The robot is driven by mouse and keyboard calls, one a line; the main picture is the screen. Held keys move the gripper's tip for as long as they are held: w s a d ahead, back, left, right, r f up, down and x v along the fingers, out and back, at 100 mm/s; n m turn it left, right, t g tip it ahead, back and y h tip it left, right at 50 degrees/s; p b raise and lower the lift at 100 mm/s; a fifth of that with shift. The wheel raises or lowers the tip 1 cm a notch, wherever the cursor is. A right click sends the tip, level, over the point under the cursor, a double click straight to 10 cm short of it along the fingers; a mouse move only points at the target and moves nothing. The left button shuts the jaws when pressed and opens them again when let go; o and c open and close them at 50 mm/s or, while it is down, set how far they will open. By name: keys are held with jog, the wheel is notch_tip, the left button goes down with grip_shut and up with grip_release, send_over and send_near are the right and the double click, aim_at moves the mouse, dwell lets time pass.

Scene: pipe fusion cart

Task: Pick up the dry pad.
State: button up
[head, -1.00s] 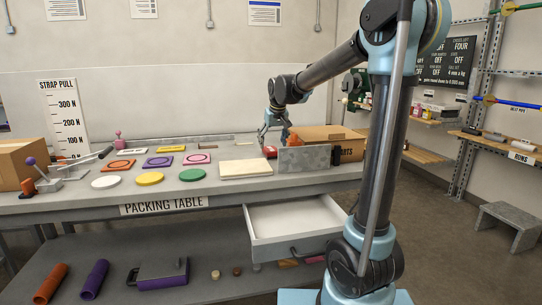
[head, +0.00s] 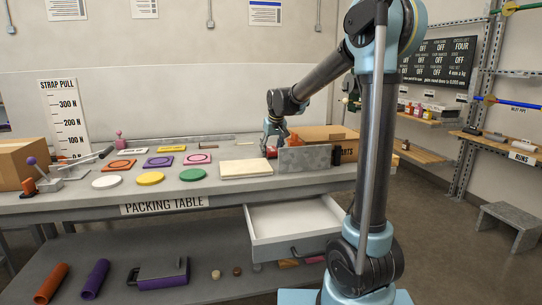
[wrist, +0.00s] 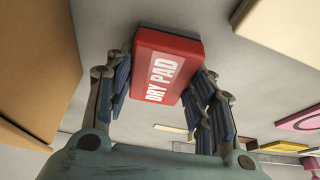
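The dry pad (wrist: 166,66) is a small red block with a white label reading DRY PAD. In the wrist view it lies between the tips of my gripper's two fingers (wrist: 167,82). The fingers are spread, one on each side of the pad, with little room beside it. I cannot tell whether either finger touches it. In the head view my gripper (head: 269,141) points down over the packing table (head: 222,190), and the red pad (head: 271,152) shows small beside the fingers, partly hidden.
A grey upright plate (head: 305,160) and an open cardboard box (head: 322,134) stand close on the right. A cream slab (head: 245,168) lies to the left, with coloured discs and square plates beyond it. An open drawer (head: 295,220) juts out below the tabletop.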

aim_at(272, 149)
notch_tip(272, 149, up, 10)
dwell(0.8)
